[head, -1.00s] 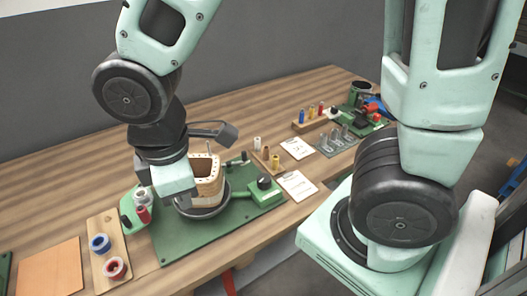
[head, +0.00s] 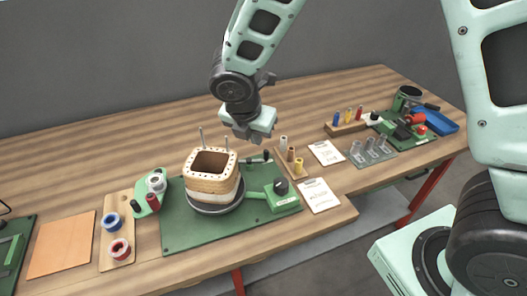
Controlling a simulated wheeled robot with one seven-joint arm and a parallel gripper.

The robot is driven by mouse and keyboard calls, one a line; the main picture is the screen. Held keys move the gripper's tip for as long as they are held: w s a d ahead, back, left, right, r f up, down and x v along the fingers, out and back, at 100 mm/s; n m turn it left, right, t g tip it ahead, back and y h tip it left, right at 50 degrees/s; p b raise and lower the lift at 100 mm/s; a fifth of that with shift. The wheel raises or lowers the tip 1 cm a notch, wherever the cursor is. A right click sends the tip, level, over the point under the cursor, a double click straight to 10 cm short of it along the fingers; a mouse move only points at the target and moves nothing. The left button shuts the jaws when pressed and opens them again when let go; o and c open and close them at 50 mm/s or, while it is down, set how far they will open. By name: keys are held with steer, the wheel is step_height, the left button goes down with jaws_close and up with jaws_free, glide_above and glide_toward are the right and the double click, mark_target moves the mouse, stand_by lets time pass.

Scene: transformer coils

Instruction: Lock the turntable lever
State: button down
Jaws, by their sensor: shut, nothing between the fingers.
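The turntable (head: 216,208) is a dark round disc on a green base plate (head: 185,237). A square beige coil former (head: 212,178) stands on it with upright pins at its top. A short black-tipped lever (head: 265,156) shows at the back right of the plate; its exact setting is too small to tell. A green block with a black knob (head: 281,186) sits on the plate's right side. My gripper (head: 249,137) is shut and empty, pointing down behind and right of the former, near the lever in the picture. Whether it touches the lever cannot be told.
A wooden rack with small spools (head: 290,162) and white cards (head: 320,195) lie right of the plate. A green holder (head: 150,192) and a board with wire spools (head: 118,232) are at left. Trays and tools (head: 405,125) fill the far right. The table's back strip is clear.

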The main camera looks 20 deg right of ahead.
steer(key=x, duration=1)
steer(key=shift+a, duration=0.1)
steer(key=shift+n, duration=0.3)
